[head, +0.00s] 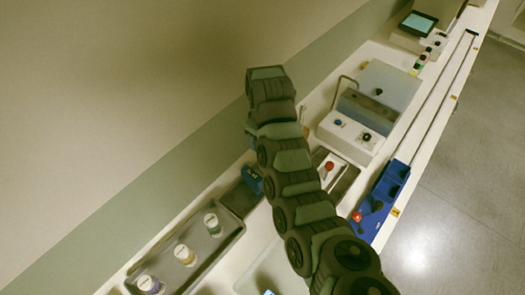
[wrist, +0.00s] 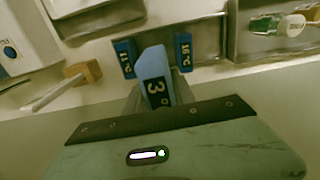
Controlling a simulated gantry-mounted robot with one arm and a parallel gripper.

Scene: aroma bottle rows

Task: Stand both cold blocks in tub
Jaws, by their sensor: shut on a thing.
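In the wrist view my gripper (wrist: 158,97) is shut on a blue block marked 3° (wrist: 153,72). The held block looks nearer than two other blue blocks, marked 11°C (wrist: 124,58) and 18°C (wrist: 183,53), on either side beyond it. In the head view a labelled blue block (head: 252,180) shows beside my arm; its number is too small to read. My fingers are hidden there. A pale tub-like container (head: 246,284) is at the bottom edge, with a bit of blue (head: 269,292) in it, mostly cut off.
A grey tray (head: 222,245) holds white-capped bottles at lower left. A white device (head: 350,135) with knobs stands beyond my arm.

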